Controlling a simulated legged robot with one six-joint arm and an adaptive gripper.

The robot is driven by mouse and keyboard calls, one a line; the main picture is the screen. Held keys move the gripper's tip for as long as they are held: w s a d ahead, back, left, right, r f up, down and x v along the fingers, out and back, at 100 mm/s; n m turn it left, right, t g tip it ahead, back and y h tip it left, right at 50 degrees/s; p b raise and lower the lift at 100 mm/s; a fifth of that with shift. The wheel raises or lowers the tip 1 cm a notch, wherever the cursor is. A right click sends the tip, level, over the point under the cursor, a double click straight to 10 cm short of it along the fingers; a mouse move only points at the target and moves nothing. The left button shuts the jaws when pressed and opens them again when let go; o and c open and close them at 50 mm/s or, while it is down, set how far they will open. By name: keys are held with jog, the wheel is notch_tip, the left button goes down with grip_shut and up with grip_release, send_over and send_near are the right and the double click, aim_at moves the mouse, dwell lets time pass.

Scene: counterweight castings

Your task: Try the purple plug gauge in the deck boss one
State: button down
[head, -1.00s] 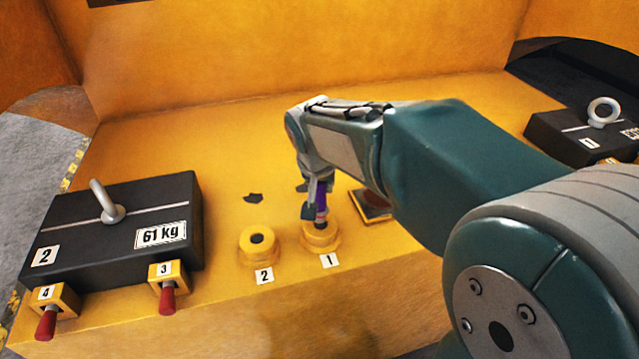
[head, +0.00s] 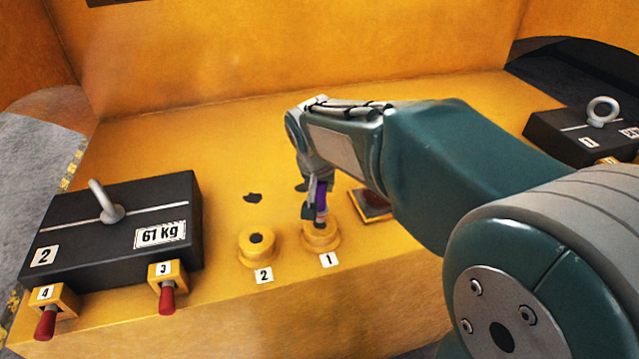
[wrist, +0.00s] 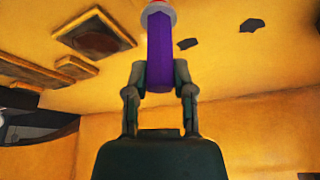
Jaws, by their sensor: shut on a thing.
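The purple plug gauge (head: 322,197) is upright in my gripper (head: 314,190), over the yellow deck boss one (head: 320,238), which bears the label 1 just in front. The gauge's lower end is at the boss's dark hole; I cannot tell whether it is inside the hole or just above it. In the wrist view my gripper (wrist: 160,82) is shut on the purple body (wrist: 160,52), with a finger on each side. A pale collar (wrist: 158,12) and a bit of red show at the gauge's far end, cut by the picture edge. The boss is out of the wrist view.
Deck boss two (head: 257,246) stands just left of boss one, its hole empty. A black 61 kg casting (head: 120,235) with a ring lies at left, behind red-handled levers (head: 167,297). A dark square pad (head: 372,204) is right of boss one. Another black casting (head: 570,140) is at far right.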

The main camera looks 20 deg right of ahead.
jog(key=shift+f, duration=1.6)
dwell(1.1)
jog(key=shift+r, duration=0.1)
jog(key=shift+r, duration=2.5)
